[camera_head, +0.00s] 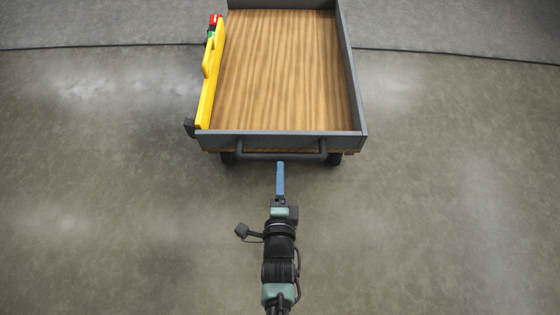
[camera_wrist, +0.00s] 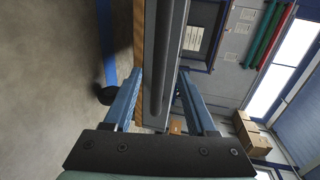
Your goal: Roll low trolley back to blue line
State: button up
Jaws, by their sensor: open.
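The low trolley (camera_head: 285,70) has a bare wooden deck, grey side walls and dark wheels. A dark handle bar (camera_head: 280,156) runs across its near end; it also shows in the wrist view (camera_wrist: 167,50). My gripper (camera_head: 280,165) is at the middle of the handle bar, with its blue fingers pointing at the trolley. In the wrist view my gripper (camera_wrist: 160,75) is open, one finger on each side of the bar, not closed on it. How deep the bar sits is unclear. A blue stripe (camera_wrist: 105,35) lies on the floor beside the trolley's wheel; I see none in the head view.
A yellow piece (camera_head: 208,85) with a red and green part (camera_head: 213,25) is along the trolley's left wall. A thin dark line (camera_head: 450,55) crosses the floor behind. The concrete floor is clear on both sides. Cardboard boxes (camera_wrist: 250,135) stand in the background.

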aim_at(280, 158)
jog(key=shift+b+x, duration=2.85)
jog(key=shift+x, duration=0.65)
grip_shut()
